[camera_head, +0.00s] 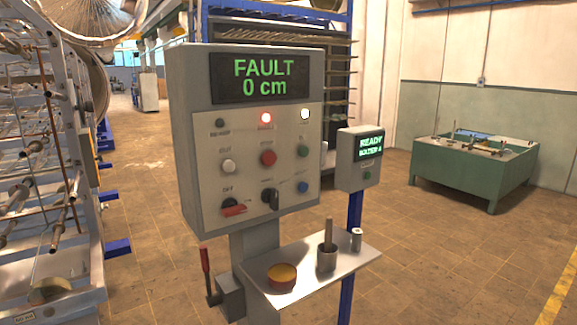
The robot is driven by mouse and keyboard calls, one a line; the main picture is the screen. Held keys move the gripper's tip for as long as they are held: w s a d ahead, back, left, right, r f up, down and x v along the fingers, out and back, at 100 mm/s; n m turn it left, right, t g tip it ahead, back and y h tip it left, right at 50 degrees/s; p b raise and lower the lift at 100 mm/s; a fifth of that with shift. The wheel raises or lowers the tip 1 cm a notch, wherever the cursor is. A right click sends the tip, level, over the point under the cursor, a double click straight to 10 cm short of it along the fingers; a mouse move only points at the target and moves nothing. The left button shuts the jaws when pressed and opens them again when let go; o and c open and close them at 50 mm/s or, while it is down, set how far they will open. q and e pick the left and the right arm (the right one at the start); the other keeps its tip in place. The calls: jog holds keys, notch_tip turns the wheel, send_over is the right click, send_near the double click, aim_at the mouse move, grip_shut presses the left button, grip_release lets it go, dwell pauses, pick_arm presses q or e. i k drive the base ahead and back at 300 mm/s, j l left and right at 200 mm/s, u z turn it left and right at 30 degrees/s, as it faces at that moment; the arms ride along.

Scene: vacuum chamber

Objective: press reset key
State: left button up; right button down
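A grey control box (186,150) stands in the middle on a post. Its dark screen (262,78) reads "FAULT 0 cm" in green. Below it are a lit red lamp (266,117), a lit white lamp (305,114) and a dark lamp (220,122). The panel has a white button (228,166), a red button (268,158), a green button (303,151), a blue button (303,187), a red-handled switch (234,210) and a black knob (270,198). Most labels are too small to read, so I cannot tell which one is the reset key. Neither gripper is in view.
A small box (346,172) reading "READY" has a green button. A shelf (330,278) below holds a yellow-topped round item (282,278), a cup with a stick (327,256) and a small cylinder (356,239). A red lever (206,272) stands left.

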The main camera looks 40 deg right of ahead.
aim_at(303, 186)
jog(key=z, duration=1.05)
